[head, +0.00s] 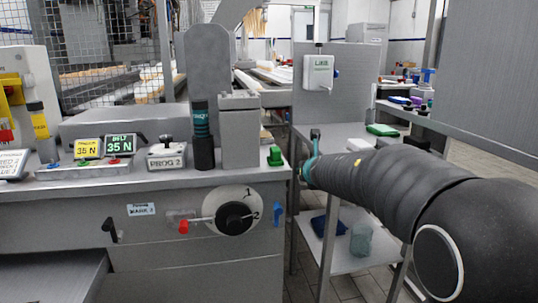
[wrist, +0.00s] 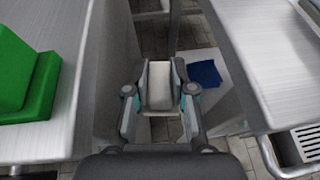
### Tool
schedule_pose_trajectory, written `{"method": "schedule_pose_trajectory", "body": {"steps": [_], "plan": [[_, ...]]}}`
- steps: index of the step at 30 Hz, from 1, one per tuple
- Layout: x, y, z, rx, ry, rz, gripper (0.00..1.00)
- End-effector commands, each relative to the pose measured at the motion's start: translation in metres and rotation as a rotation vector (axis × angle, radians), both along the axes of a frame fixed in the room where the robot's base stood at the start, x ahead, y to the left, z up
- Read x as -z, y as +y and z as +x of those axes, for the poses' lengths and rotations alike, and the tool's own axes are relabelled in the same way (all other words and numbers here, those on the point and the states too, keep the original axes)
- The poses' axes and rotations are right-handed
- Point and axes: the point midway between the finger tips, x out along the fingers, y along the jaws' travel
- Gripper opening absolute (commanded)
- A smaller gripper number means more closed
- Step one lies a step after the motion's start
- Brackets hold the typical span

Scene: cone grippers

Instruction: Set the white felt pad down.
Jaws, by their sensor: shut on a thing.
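My gripper (wrist: 160,82) is shut on the white felt pad (wrist: 160,90), a pale block held between the two fingers in the wrist view. The pad is in the air over the gap between the machine's edge at left and the metal table (wrist: 258,45) at right. In the head view my arm reaches in from the right and ends near the table's left edge. Only a teal part of my gripper (head: 309,163) shows there; the pad cannot be made out.
The grey machine (head: 190,262) carries a green block (head: 275,156) at its corner, large in the wrist view (wrist: 22,75). A green item (head: 382,130) lies on the metal table. A blue cloth (head: 328,226) lies on the lower shelf.

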Motion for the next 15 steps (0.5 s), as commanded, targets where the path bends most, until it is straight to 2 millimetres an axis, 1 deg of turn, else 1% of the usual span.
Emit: {"method": "schedule_pose_trajectory", "body": {"steps": [6, 11, 14, 15], "plan": [[-0.015, 0.004, 0.002, -0.034, -0.002, 0.001, 0.00], [-0.040, 0.012, 0.003, -0.098, -0.005, 0.000, 0.00], [-0.060, 0.019, 0.002, -0.152, -0.005, 0.001, 0.00], [-0.070, 0.021, 0.001, -0.177, -0.006, 0.001, 0.00]]}}
